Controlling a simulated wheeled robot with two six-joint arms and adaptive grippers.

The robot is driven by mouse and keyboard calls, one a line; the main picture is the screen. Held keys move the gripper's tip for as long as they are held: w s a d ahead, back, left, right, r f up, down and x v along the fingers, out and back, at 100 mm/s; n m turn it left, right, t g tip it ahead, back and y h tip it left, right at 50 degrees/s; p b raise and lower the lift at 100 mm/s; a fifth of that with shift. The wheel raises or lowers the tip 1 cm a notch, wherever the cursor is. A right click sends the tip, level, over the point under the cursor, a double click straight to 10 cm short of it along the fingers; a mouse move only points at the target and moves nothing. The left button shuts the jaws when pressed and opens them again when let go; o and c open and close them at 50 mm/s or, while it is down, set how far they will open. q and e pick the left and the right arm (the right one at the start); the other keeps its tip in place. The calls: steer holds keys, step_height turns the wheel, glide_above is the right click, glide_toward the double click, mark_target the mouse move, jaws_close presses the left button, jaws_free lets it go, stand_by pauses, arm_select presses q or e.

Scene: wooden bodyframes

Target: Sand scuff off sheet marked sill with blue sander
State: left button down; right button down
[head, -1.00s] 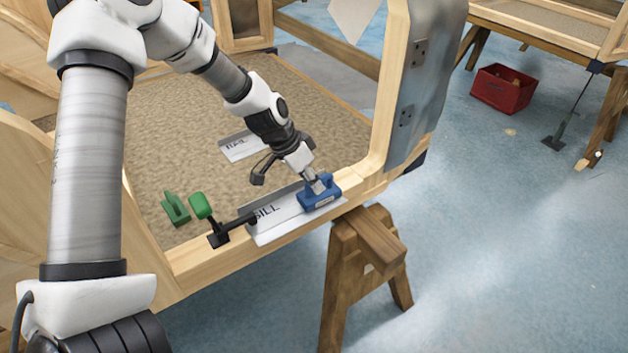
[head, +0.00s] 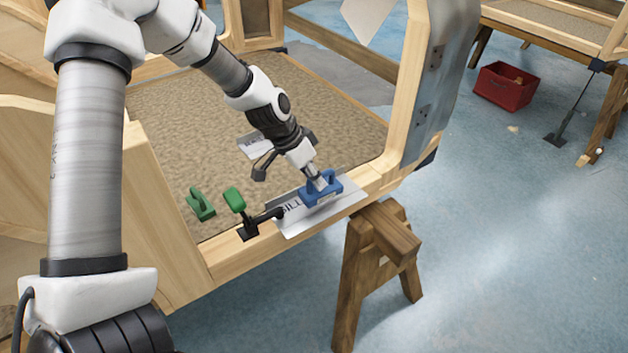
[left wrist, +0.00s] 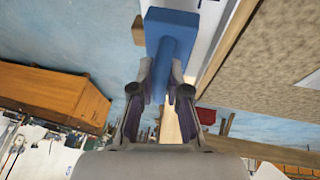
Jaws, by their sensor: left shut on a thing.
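The blue sander (head: 322,193) rests on the pale sheet marked SILL (head: 300,226), about midway along it. The sheet lies on the front wooden rail, and its right end is bare. My left gripper (head: 318,178) is above the sander and shut on its handle. In the left wrist view, the blue handle (left wrist: 165,70) sits between the two fingers (left wrist: 160,95). I cannot make out a scuff on the sheet; the sander and gripper cover part of it. My right gripper is not in view.
A black clamp with a green handle (head: 235,200) presses on the sheet's left end. A green block with a handle (head: 200,204) stands on the brown panel (head: 180,130). Another marked sheet (head: 250,148) lies behind. A trestle (head: 380,255) stands below. A red crate (head: 505,87) is on the floor.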

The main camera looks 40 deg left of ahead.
arm_select(q)
steer(key=shift+r+p, duration=1.65)
steer(key=shift+r, duration=0.75)
steer(key=shift+s, duration=0.1)
